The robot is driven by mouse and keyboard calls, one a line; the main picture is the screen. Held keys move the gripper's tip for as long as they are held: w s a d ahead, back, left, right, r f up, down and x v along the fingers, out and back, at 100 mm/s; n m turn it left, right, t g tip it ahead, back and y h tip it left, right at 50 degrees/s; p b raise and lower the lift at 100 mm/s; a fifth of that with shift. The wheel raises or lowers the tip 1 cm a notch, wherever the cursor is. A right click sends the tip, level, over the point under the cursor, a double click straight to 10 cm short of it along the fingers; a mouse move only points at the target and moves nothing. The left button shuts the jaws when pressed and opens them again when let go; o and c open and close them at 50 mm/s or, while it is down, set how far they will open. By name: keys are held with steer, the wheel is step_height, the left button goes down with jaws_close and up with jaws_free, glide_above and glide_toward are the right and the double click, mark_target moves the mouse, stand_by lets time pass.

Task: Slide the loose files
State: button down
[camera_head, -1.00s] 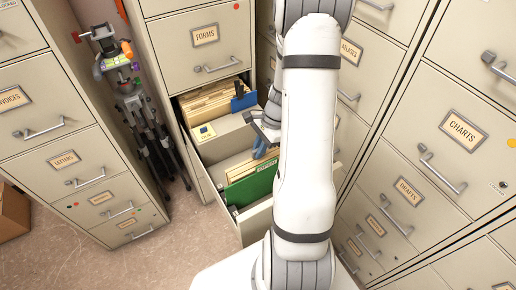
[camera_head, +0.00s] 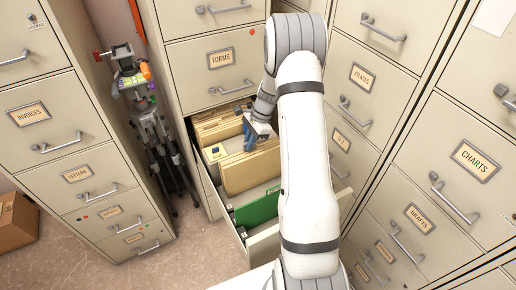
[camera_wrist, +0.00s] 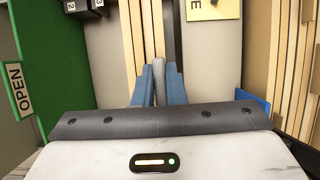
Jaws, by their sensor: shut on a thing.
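The loose files (camera_head: 250,168) are a cream upright bundle in the open drawer (camera_head: 243,243), and they also show in the wrist view (camera_wrist: 146,30). My gripper (camera_head: 248,142) is down at their top edge. In the wrist view, its blue fingers (camera_wrist: 157,86) are closed with a grey edge between them, in line with the bundle. A green folder (camera_head: 258,208) marked OPEN stands at the drawer's front, apart from the files. A grey divider with a yellow label (camera_head: 215,153) stands close behind them. The fingertips' lower contact is hidden.
More cream files (camera_head: 218,125) fill the drawer's back. Bare drawer floor shows between green folder and bundle. Closed cabinets (camera_head: 85,160) stand left and right (camera_head: 440,180). A tripod (camera_head: 155,130) stands in the left gap, and a cardboard box (camera_head: 14,222) lies on the floor.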

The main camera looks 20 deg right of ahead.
steer(key=shift+w, duration=0.35)
steer(key=c, duration=1.5)
jaws_free()
steer(key=shift+s, duration=0.1)
steer(key=v, duration=0.7)
steer(key=shift+d+r+b, duration=0.2)
steer(key=shift+r+b, duration=0.15)
